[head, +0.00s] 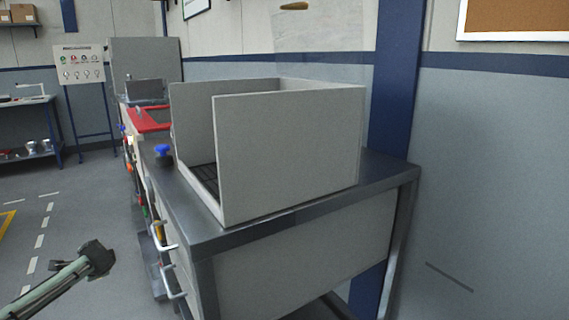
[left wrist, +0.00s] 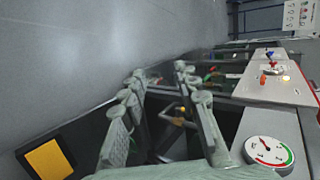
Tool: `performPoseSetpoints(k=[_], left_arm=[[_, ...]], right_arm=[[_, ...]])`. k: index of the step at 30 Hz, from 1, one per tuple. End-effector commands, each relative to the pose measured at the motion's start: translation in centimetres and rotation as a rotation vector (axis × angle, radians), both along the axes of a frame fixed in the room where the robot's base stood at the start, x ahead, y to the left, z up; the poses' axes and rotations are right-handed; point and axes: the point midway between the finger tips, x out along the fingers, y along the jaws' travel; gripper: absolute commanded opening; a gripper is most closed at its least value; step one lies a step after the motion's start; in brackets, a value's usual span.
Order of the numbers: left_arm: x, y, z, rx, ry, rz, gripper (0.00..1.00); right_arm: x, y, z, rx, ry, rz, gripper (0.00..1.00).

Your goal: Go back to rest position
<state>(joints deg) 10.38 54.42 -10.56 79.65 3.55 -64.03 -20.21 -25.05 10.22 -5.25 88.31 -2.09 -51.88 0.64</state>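My left arm comes in from the lower left of the head view, its dark end (head: 97,258) over open floor, left of the workbench. In the left wrist view the two ridged pale green fingers of my left gripper (left wrist: 160,78) stand well apart. Nothing is visibly held between them; the bench side and hanging tools show through the gap. My right gripper is in neither view.
A steel workbench (head: 290,210) carries a grey walled box (head: 288,150). A blue knob (head: 163,150) and a red tray (head: 152,120) lie along it. Drawer handles (head: 168,240) stick out. A dial gauge (left wrist: 268,151) shows close to the left gripper. The floor (head: 85,215) at left is clear.

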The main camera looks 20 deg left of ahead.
Motion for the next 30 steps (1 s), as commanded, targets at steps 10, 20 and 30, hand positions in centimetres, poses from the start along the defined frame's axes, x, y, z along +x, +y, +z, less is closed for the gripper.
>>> performPoseSetpoints(k=[10,20,30], left_arm=[[-12.2,-2.7,-12.5,-0.066,0.06,-0.022,0.31],[-19.5,-6.6,-18.9,-0.172,0.078,-0.003,0.31],[-23.3,-17.3,-27.0,-0.397,0.07,0.094,0.31]], right_arm=[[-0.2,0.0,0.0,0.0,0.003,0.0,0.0],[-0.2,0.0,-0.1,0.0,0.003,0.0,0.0],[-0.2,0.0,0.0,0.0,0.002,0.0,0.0]])
